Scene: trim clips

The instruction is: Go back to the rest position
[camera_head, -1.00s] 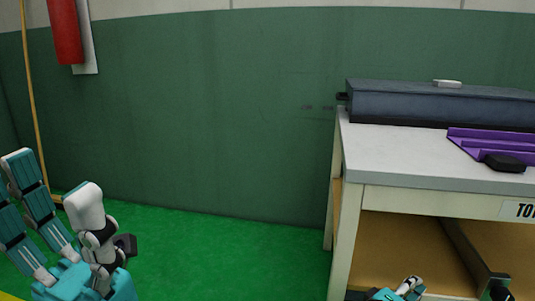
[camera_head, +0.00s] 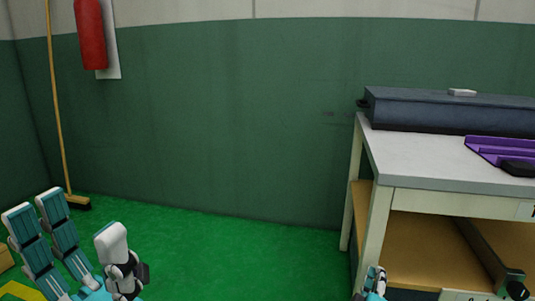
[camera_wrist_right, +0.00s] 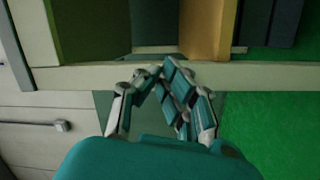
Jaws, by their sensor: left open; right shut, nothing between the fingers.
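My left gripper (camera_head: 75,222) is open and empty in the lower left of the head view. Its two long teal fingers and its white-tipped thumb are spread apart, above the green floor. My right gripper (camera_head: 374,281) shows only in part at the bottom edge of the head view, in front of the workbench. In the right wrist view the right gripper (camera_wrist_right: 158,75) has its teal and white fingers closed together with nothing between them. A pale rail of the bench lies just beyond them in that view; I cannot tell whether they touch it.
A workbench (camera_head: 425,175) stands at the right, with a dark blue case (camera_head: 450,112), a purple part (camera_head: 495,150) and a black object (camera_head: 517,168) on top. A broom (camera_head: 62,135) leans at the left near a red extinguisher (camera_head: 90,35). The green floor between is clear.

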